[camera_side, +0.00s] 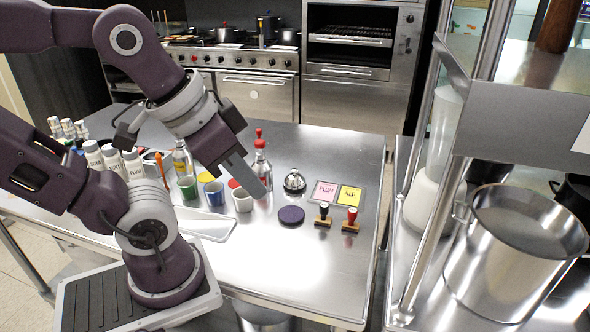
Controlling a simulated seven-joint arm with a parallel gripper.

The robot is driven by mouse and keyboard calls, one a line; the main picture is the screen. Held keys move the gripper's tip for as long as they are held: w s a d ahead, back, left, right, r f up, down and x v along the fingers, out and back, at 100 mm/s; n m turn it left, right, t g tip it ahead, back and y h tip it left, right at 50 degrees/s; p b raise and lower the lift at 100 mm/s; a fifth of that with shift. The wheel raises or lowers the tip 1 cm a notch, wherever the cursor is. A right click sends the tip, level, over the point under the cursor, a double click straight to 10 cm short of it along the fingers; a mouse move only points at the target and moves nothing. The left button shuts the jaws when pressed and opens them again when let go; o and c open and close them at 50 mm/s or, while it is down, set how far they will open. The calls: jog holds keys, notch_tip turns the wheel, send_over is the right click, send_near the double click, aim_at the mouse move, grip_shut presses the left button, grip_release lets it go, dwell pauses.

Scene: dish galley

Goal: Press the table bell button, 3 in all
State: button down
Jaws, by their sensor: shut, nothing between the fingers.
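The table bell (294,181) is a small silver dome on the steel table, right of the bottles and left of the pink and yellow cards. My gripper (262,192) is shut and empty. It points down and to the right, to the left of the bell in the picture and apart from it. The fingertips appear above the table, near the white cup and the dark purple disc. How high they are is hard to tell from this view. The bell's button is too small to make out clearly.
A purple disc (291,215) lies in front of the bell. Two stamps (350,219) stand before the pink and yellow cards (338,194). Cups (214,193) and glass bottles (261,163) stand left of the bell. White labelled bottles (113,161) stand farther left. The table's front right is clear.

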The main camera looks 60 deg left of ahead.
jog(key=w+a+y, duration=0.5)
jog(key=w+a, duration=0.5)
jog(key=a, duration=0.1)
jog(key=m+t+h, duration=0.2)
jog(key=m+t, duration=0.1)
jog(key=m, duration=0.2)
send_over(295, 170)
notch_tip(295, 170, down, 9)
jog(key=shift+s+f, duration=0.2)
jog(key=shift+s, duration=0.2)
jog(key=shift+f, duration=4.4)
jog(key=shift+f, duration=0.1)
jog(key=shift+f, duration=0.3)
